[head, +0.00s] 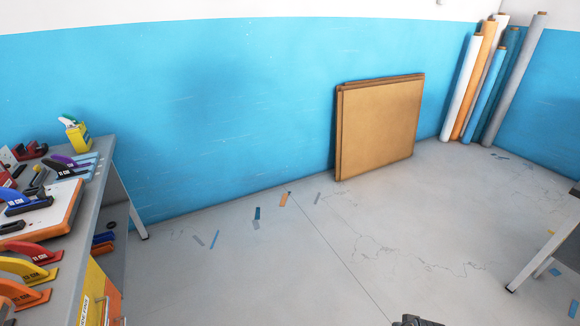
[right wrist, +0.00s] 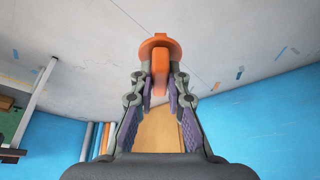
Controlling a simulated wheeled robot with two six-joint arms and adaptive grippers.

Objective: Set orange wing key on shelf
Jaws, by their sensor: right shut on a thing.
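The orange wing key (right wrist: 160,55) is in the right wrist view, with a rounded head and a straight stem. My right gripper (right wrist: 160,85) is shut on its stem, with the head beyond the fingertips. It is held up in the air, above the floor. In the head view only a small dark part of my own arm shows at the bottom edge. My left gripper is in neither view. A grey bench (head: 93,207) stands at the left, with a lower level beneath its top; I cannot tell which surface is the shelf.
Brown panels (head: 380,128) lean on the blue wall. Rolls (head: 490,80) stand in the corner. Another table (head: 545,255) is at the right edge. The middle floor is open, with scattered strips.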

